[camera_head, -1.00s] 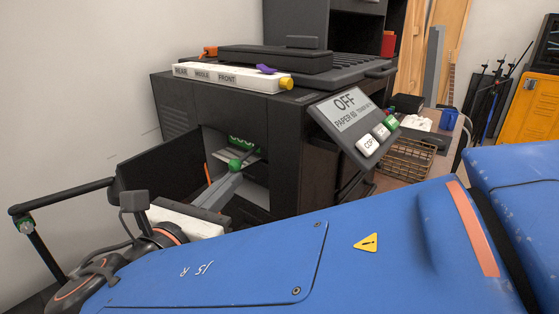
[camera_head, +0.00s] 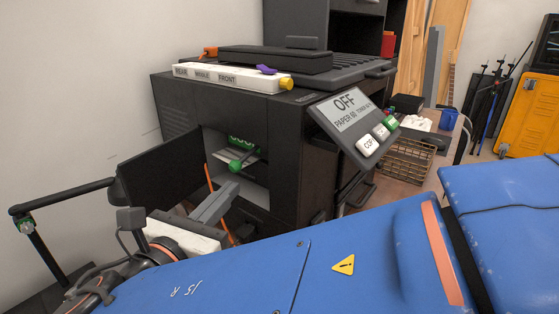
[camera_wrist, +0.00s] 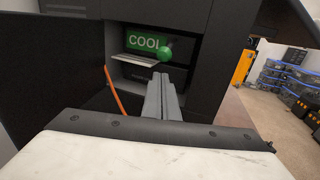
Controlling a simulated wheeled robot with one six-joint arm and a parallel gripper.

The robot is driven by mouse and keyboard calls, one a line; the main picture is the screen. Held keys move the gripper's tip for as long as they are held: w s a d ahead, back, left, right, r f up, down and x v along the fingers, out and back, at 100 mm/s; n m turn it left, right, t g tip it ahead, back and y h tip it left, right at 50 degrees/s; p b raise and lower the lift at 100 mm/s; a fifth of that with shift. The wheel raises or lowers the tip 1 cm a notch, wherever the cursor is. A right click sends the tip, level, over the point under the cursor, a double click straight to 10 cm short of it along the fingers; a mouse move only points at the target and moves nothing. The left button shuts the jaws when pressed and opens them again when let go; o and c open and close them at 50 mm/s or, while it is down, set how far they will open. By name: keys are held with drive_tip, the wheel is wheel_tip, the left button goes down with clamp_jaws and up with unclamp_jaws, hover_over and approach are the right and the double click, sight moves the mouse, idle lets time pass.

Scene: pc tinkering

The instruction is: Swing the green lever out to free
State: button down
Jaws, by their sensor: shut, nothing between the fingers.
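The green lever's round knob (camera_head: 235,167) sits inside the open bay of the dark machine, on a short stem leading back to the right. It also shows in the wrist view (camera_wrist: 165,53), beside a green plate reading COOL (camera_wrist: 146,41). My gripper (camera_head: 232,187) is shut and empty, its grey fingers pointing into the bay just below the knob. In the wrist view the fingertips (camera_wrist: 161,76) appear below the knob with a small gap. The lever's pivot is not clearly visible.
An open dark door panel (camera_head: 160,175) stands left of the bay. A thin orange bar (camera_wrist: 115,90) runs beside the opening at left. A wire basket (camera_head: 408,160) stands further right.

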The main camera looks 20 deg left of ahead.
drive_tip(key=s, duration=0.7)
drive_tip(key=shift+s, duration=0.1)
idle(0.5)
